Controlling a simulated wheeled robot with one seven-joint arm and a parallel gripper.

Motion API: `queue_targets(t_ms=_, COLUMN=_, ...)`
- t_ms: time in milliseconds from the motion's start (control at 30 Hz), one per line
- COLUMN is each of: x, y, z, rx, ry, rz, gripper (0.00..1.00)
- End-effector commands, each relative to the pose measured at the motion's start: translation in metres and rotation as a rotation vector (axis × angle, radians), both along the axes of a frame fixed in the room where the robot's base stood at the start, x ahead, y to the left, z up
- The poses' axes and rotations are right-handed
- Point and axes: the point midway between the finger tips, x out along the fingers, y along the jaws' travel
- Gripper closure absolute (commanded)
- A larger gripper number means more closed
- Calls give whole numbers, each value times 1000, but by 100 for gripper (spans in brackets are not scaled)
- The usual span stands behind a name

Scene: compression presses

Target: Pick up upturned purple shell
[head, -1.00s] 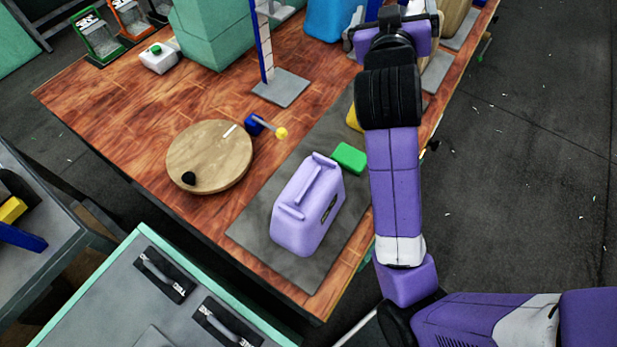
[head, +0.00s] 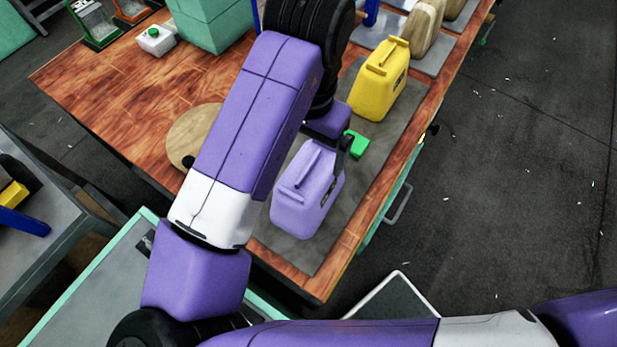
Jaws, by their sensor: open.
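The purple shell (head: 305,198), shaped like a jug with a ridge along its top, stands on the grey mat (head: 330,247) on the wooden table. My gripper (head: 332,152) is at the upper end of the shell, with one dark finger showing beside its top right edge. The gripper is open with nothing seen in it. My arm hides the other finger and part of the shell's left side. I cannot tell whether the finger touches the shell.
A yellow jug-shaped shell (head: 381,80) and tan ones (head: 428,38) stand farther back. A round wooden board (head: 188,140) is partly hidden by my arm. The table's right edge is near.

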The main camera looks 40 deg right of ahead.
Motion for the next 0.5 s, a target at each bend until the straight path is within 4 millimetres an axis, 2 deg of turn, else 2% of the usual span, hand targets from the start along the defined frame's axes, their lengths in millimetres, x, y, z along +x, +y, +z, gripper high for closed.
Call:
queue_targets(t_ms=333, x=0, y=1, z=-35, rx=1, ry=4, rz=1, gripper=4)
queue_targets(t_ms=500, x=0, y=1, z=-61, rx=0, ry=3, rz=1, gripper=4)
